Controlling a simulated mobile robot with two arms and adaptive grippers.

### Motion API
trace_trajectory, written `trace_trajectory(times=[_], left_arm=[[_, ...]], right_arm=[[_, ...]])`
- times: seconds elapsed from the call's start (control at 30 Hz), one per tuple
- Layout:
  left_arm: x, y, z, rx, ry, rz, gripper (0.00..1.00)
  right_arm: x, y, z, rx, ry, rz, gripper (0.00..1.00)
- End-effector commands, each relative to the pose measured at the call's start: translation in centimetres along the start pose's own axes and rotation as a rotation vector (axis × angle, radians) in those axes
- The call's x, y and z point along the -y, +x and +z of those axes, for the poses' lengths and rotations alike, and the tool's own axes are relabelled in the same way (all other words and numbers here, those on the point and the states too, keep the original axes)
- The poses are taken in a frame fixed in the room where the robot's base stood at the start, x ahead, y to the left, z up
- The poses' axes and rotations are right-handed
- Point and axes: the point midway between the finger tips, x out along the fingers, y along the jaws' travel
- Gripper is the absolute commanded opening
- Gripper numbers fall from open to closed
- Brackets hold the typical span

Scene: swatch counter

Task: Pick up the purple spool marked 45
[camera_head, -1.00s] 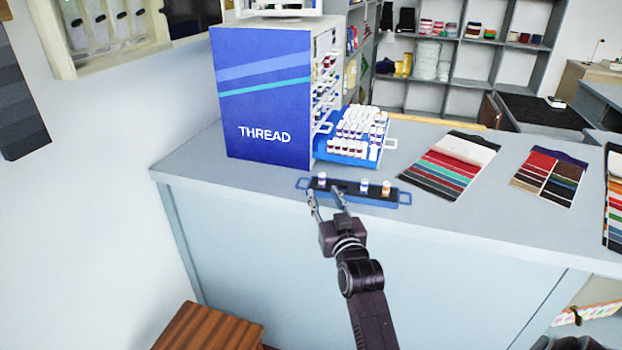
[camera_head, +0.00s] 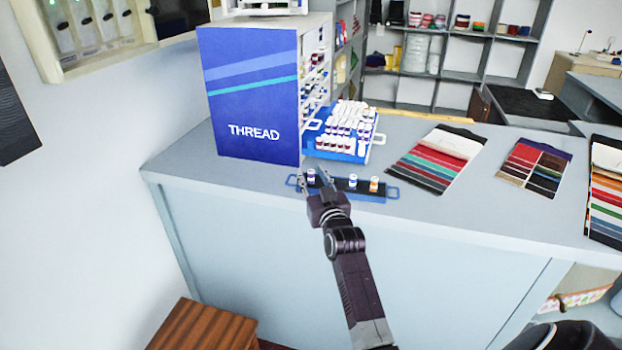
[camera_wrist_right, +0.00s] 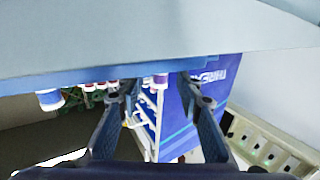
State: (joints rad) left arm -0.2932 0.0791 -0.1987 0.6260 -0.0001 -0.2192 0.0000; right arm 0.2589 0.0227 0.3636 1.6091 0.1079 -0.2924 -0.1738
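A blue tray (camera_head: 389,193) with a handle at each end lies near the counter's front edge and carries three small white-capped spools. A purple spool (camera_head: 311,175) stands at its left end; a blue-purple spool (camera_head: 352,181) and an orange spool (camera_head: 373,184) stand further right. No number can be read on any of them. My right gripper (camera_head: 315,180) is open at the left end of the tray, with a finger on each side of the purple spool. In the right wrist view the purple spool (camera_wrist_right: 160,80) shows between the spread fingertips. My left gripper is out of view.
A blue THREAD cabinet (camera_head: 250,100) stands behind the tray, with a blue drawer (camera_head: 315,147) of several spools pulled out. Fabric swatch cards (camera_head: 437,160) lie to the right. Grey counter (camera_head: 230,170) is free to the left.

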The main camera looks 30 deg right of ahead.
Motion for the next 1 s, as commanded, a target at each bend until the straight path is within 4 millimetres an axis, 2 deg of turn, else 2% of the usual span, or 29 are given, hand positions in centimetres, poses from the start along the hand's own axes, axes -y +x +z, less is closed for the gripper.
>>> trace_trajectory(times=[0.03,0.23,0.67,0.87,1.0], left_arm=[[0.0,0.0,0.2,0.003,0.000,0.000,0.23],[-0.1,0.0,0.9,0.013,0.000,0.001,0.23],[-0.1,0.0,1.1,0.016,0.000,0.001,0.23],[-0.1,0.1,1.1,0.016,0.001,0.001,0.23],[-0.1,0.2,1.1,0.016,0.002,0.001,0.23]], right_arm=[[0.0,0.0,0.0,0.000,0.000,0.000,0.26],[0.0,0.0,0.0,0.000,0.000,0.000,0.04],[0.0,0.0,-0.6,-0.003,0.000,0.000,0.03],[0.0,0.0,-3.1,-0.005,0.000,0.001,0.03],[0.0,0.0,-6.5,-0.008,0.001,0.001,0.03]])
